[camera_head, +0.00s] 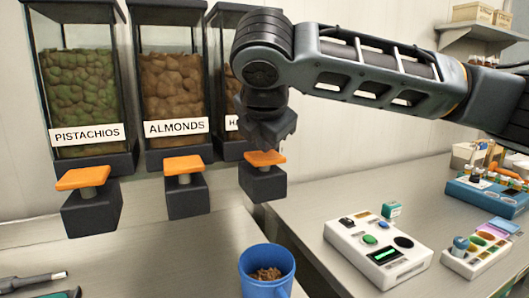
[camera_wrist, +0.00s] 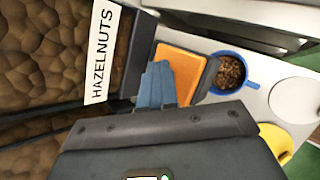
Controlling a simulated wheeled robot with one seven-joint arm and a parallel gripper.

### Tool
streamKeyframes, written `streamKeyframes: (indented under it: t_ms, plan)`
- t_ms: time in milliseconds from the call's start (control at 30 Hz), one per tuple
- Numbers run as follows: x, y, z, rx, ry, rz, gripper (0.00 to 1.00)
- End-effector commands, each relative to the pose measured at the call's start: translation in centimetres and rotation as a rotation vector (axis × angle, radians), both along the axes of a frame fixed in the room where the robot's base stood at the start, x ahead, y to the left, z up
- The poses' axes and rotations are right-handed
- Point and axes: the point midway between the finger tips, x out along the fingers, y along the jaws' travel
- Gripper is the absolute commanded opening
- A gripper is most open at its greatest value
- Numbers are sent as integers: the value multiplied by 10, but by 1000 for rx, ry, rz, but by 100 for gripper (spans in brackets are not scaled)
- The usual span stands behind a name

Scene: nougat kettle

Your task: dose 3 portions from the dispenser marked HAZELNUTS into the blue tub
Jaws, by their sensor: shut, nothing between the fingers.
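The HAZELNUTS dispenser (camera_head: 229,84) is the rightmost of three, partly hidden behind my arm; its label (camera_wrist: 103,52) reads in full in the wrist view. Its orange lever (camera_head: 263,158) sits above a dark block. My gripper (camera_head: 266,146) points down just above the lever, shut and empty; in the wrist view its fingertips (camera_wrist: 158,68) are at the edge of the orange lever (camera_wrist: 180,66). I cannot tell whether they touch it. The blue tub (camera_head: 266,258) stands below and in front of the spout, with brown pieces (camera_head: 265,274) inside.
The PISTACHIOS (camera_head: 82,100) and ALMONDS (camera_head: 172,90) dispensers stand to the left, each with an orange lever. A white device with buttons (camera_head: 380,246) and a colored palette (camera_head: 487,246) lie on the right counter. A dark tool (camera_head: 30,281) lies front left.

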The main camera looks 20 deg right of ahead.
Motion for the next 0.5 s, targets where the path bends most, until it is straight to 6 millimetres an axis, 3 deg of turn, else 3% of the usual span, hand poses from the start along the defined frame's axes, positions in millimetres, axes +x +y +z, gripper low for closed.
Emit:
streamKeyframes:
  t_ms: [500]
  plan:
    - [0,0,-7,0,2,0,0]
